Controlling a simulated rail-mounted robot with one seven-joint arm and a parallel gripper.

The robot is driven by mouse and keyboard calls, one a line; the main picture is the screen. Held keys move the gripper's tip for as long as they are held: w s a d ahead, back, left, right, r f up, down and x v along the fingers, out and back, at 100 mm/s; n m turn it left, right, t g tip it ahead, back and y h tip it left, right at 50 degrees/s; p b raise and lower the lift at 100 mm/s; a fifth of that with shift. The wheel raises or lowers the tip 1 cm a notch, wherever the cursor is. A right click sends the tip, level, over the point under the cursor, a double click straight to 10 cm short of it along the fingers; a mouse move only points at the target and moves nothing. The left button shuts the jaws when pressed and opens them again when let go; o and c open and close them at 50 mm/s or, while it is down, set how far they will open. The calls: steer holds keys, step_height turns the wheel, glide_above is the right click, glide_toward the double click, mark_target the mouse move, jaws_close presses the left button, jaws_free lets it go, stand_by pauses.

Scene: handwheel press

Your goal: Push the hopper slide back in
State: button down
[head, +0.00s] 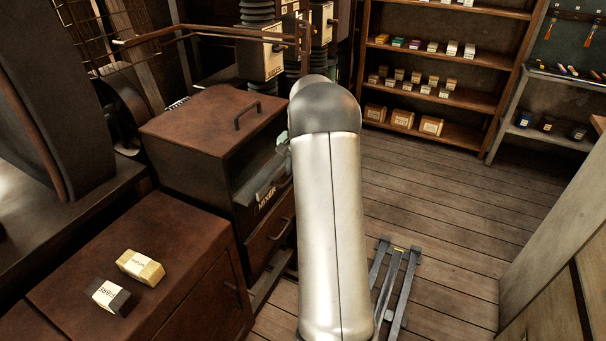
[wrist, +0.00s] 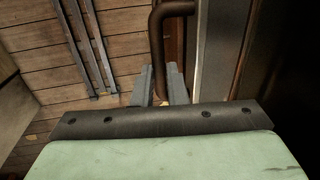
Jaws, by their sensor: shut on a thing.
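The dark cabinet (head: 214,122) stands left of my arm in the head view. In its front is an open upper bay with a grey, labelled slide front (head: 262,190), partly hidden by my arm. How far the slide sticks out cannot be told. In the wrist view, the two grey fingers of my gripper (wrist: 161,86) are closed around a dark bent bar handle (wrist: 158,50) beside the cabinet front. In the head view my arm hides most of the gripper; only a bit of pale green shows at the bay.
A lower drawer (head: 268,232) with a bar handle sits below the bay. A low cabinet (head: 190,298) at front left carries two small boxes. A grey metal frame (head: 391,285) lies on the plank floor to the right. Shelves (head: 445,90) stand behind; floor between is clear.

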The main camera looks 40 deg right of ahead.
steer(key=shift+w+a+r, duration=0.1)
steer(key=shift+w+a, duration=0.15)
steer(key=shift+w, duration=0.35)
steer(key=shift+w+a, duration=0.3)
steer(key=shift+w, duration=0.3)
steer(key=shift+w+a+r, duration=0.1)
steer(key=shift+w+a, duration=0.15)
steer(key=shift+w, duration=0.35)
steer(key=c, duration=1.5)
jaws_free()
steer(key=shift+w+f, duration=0.1)
steer(key=shift+o, duration=0.2)
step_height(320, 180, up, 17)
steer(key=b, duration=0.1)
glide_above(281, 168)
steer(key=s+d, duration=0.2)
steer(key=s, duration=0.1)
steer(key=shift+a, duration=0.2)
